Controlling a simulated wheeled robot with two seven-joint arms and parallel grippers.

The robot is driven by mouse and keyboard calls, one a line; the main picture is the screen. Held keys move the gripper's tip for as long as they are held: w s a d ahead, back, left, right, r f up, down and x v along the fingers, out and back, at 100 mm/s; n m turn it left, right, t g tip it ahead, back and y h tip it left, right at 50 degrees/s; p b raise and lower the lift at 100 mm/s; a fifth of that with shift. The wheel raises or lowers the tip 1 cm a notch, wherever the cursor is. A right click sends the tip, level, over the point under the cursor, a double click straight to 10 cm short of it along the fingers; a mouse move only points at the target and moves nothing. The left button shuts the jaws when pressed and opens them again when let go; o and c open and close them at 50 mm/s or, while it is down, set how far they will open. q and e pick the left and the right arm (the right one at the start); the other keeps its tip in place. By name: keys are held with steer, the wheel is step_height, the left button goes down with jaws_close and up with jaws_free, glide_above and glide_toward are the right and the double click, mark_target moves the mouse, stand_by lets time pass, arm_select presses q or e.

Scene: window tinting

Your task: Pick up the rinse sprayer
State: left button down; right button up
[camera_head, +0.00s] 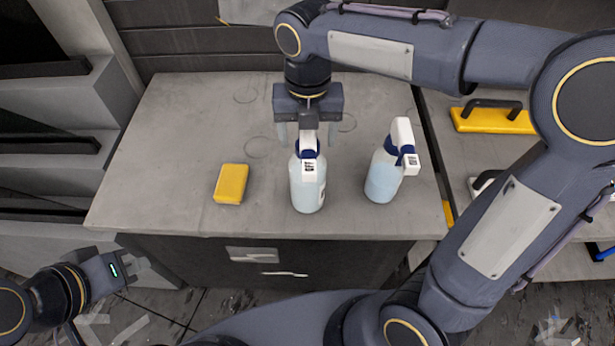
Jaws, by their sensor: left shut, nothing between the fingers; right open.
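Two spray bottles with white trigger heads and blue collars stand upright on the grey worktop. One spray bottle (307,186) is in the middle, and the other spray bottle (383,180) is to its right with pale blue liquid in it. I cannot tell from labels which is the rinse sprayer. My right gripper (309,135) points down at the middle bottle's head, open, with one finger to each side of it. Contact with the bottle cannot be made out. My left gripper (112,276) is low at the left, shut and empty, away from the worktop.
A yellow block (231,184) lies left of the middle bottle. The grey worktop (160,160) is clear at left and behind. A yellow tool with a black handle (492,117) lies on the surface at right. Scraps litter the floor.

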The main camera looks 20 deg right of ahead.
steer(key=shift+f, duration=0.5)
steer(key=shift+c, duration=0.2)
steer(key=shift+r, duration=0.1)
jaws_close()
